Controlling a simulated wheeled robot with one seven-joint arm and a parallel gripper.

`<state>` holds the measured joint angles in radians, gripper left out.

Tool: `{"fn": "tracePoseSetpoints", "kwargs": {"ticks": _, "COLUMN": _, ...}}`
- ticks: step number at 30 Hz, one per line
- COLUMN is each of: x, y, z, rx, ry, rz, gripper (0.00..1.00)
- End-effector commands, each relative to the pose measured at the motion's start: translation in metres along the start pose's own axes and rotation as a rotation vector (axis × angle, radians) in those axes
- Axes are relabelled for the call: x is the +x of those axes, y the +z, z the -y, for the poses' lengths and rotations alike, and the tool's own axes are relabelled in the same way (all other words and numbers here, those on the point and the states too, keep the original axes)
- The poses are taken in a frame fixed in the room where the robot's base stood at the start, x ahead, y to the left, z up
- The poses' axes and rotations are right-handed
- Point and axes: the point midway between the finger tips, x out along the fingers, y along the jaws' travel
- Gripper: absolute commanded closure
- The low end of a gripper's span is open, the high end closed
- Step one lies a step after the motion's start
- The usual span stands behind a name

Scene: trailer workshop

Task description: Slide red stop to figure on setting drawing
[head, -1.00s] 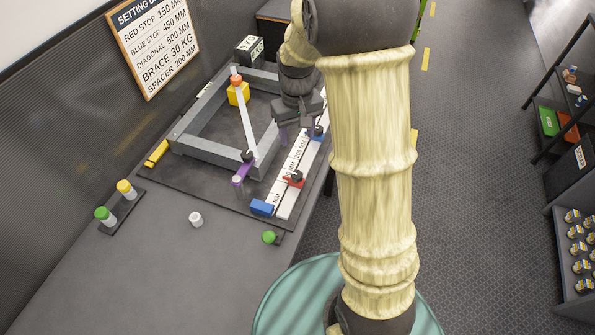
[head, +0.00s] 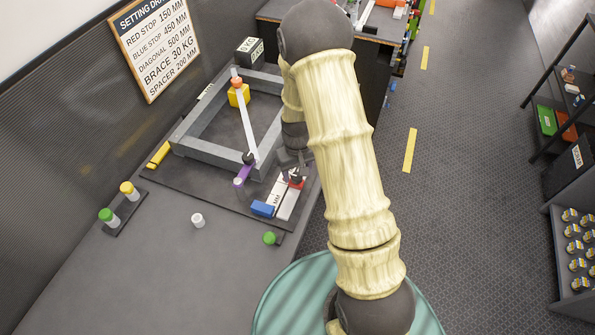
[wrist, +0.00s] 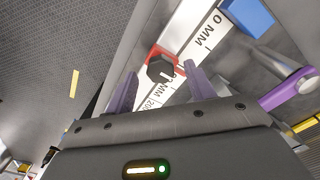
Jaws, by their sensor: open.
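The red stop (head: 297,184) with its black knob sits on the white ruler (head: 287,203), a short way from the ruler's zero end. In the wrist view the red stop (wrist: 151,53) shows its black knob between my two purple fingertips, with gaps on both sides. My gripper (wrist: 161,72) is open; whether the fingers are down at knob height is unclear. In the head view my arm partly covers my gripper (head: 292,160). The setting drawing (head: 153,45) on the wall reads red stop 150 MM. Ruler figures near the stop are partly covered.
A blue block (head: 262,209) is at the ruler's zero end. A grey frame (head: 205,151) with a white diagonal bar and purple clamp (head: 243,175) lies left of the ruler. A green-capped piece (head: 269,238) and a white cylinder (head: 197,220) stand on the bench.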

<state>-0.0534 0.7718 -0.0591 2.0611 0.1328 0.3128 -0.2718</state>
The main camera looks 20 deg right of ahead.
Motion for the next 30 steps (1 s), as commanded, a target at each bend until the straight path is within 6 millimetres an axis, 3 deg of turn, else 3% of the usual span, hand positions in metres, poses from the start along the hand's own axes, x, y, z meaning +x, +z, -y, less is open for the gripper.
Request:
{"fn": "tracePoseSetpoints", "kwargs": {"ticks": 5, "x": 0.011, "y": 0.000, "z": 0.000, "rx": 0.001, "ry": 0.000, "rz": -0.001, "gripper": 0.46}}
{"fn": "tracePoseSetpoints", "kwargs": {"ticks": 13, "x": 0.012, "y": 0.000, "z": 0.000, "rx": 0.000, "ry": 0.000, "rz": -0.001, "gripper": 0.46}}
{"fn": "tracePoseSetpoints", "kwargs": {"ticks": 21, "x": 0.012, "y": 0.000, "z": 0.000, "rx": 0.000, "ry": 0.000, "rz": -0.001, "gripper": 0.99}}
{"fn": "tracePoseSetpoints", "kwargs": {"ticks": 26, "x": 0.012, "y": -0.001, "z": -0.003, "rx": 0.001, "ry": 0.000, "rz": -0.001, "gripper": 1.00}}
{"fn": "tracePoseSetpoints", "kwargs": {"ticks": 30, "x": 0.013, "y": -0.008, "z": -0.018, "rx": 0.004, "ry": 0.000, "rz": -0.003, "gripper": 1.00}}
